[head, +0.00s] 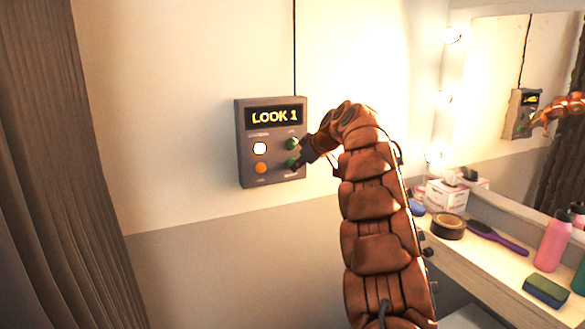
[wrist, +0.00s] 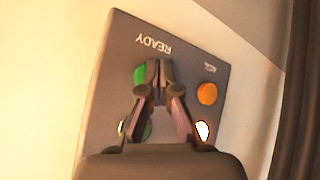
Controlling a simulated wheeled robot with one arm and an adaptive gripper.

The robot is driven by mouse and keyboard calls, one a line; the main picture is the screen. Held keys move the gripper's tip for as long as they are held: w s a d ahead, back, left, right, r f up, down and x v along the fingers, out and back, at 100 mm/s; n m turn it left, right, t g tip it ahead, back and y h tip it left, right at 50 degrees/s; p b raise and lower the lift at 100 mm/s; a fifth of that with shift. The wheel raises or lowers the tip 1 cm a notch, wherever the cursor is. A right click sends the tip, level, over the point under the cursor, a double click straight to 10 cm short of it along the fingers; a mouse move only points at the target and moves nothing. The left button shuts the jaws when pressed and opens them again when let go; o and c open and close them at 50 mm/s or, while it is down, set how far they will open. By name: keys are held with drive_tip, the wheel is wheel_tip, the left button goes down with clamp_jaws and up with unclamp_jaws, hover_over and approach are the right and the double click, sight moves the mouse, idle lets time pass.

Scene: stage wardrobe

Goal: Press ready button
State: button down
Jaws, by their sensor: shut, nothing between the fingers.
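A dark grey control box (head: 246,150) hangs on the wall, its display (head: 273,116) reading "LOOK 1". The green ready button (wrist: 139,76), beside the "READY" label, is partly covered by my gripper (wrist: 158,70). The gripper is shut and empty, its tips over or just beside that button; I cannot tell whether they touch. In the head view my gripper (head: 297,164) reaches the box's lower right from the right. A second green button (head: 292,143), a white lit button (head: 260,148) and an orange button (head: 260,168) are also on the box.
A dark curtain (head: 60,180) hangs at the left. A counter (head: 470,263) at the right holds a tape roll (head: 448,226), a purple brush (head: 497,238), a pink bottle (head: 553,240) and a sponge (head: 546,290), below a mirror (head: 490,110). The wall around the box is clear.

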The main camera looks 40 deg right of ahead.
drive_tip(key=shift+s+f+b, duration=0.15)
drive_tip(key=shift+s+b, duration=0.05)
drive_tip(key=shift+b, duration=0.15)
drive_tip(key=shift+s+a+b, duration=0.1)
drive_tip(key=shift+s+b, duration=0.2)
drive_tip(key=shift+b, duration=0.1)
drive_tip(key=shift+s, duration=0.1)
drive_tip(key=s+b, duration=0.1)
drive_tip(key=b, duration=0.1)
drive_tip(key=s+a+b, duration=0.1)
drive_tip(key=s+b, duration=0.2)
drive_tip(key=b, duration=0.1)
drive_tip(key=shift+s+a, duration=0.25)
drive_tip(key=shift+a, duration=0.1)
idle(0.7)
